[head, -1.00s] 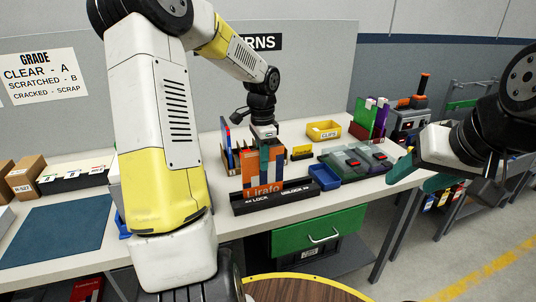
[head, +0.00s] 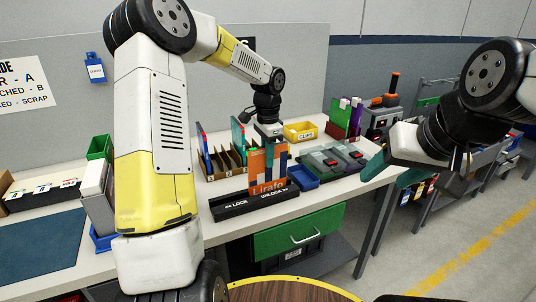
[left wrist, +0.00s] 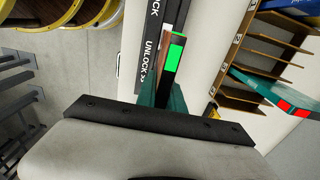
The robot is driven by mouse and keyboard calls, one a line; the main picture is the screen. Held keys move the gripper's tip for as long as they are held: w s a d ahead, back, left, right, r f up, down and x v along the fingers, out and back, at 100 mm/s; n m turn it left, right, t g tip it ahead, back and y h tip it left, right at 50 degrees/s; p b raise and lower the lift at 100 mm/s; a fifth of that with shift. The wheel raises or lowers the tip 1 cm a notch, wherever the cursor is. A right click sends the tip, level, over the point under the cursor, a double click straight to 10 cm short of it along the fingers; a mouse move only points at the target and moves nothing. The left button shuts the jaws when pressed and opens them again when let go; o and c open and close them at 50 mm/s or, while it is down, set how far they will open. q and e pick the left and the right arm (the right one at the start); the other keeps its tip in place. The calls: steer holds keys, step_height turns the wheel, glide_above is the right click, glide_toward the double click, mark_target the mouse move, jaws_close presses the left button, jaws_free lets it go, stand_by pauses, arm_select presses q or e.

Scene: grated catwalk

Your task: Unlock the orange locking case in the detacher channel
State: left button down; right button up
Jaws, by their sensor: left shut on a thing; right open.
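The orange locking case (head: 257,171), marked "Lirafo", stands upright in the black detacher channel (head: 232,208). It is toward the channel's right end, above the "UNLOCK >>" lettering. My left gripper (head: 269,143) is shut on the case from above; its teal fingers lie on either side of it. In the left wrist view the case's narrow edge shows a bright green band (left wrist: 175,52) on black, between the fingers, beside the channel (left wrist: 150,60). My right gripper (head: 392,168) is open and empty at the right, off the table's right end. The case's far side is hidden.
Behind the channel stand a brown slotted rack (head: 222,163) and a yellow clips bin (head: 300,132). A dark mat (head: 38,243) lies at left.

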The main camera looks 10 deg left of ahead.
arm_select(q)
steer(key=shift+w+d+r, duration=0.25)
steer(key=shift+d+r, duration=0.1)
steer(key=shift+r, duration=1.05)
steer(key=shift+w+d+r, duration=0.25)
steer(key=shift+d+r, duration=0.1)
steer(key=shift+r, duration=1)
steer(key=shift+w+d+r, duration=0.25)
steer(key=shift+d+r, duration=0.1)
steer(key=shift+r, duration=1.15)
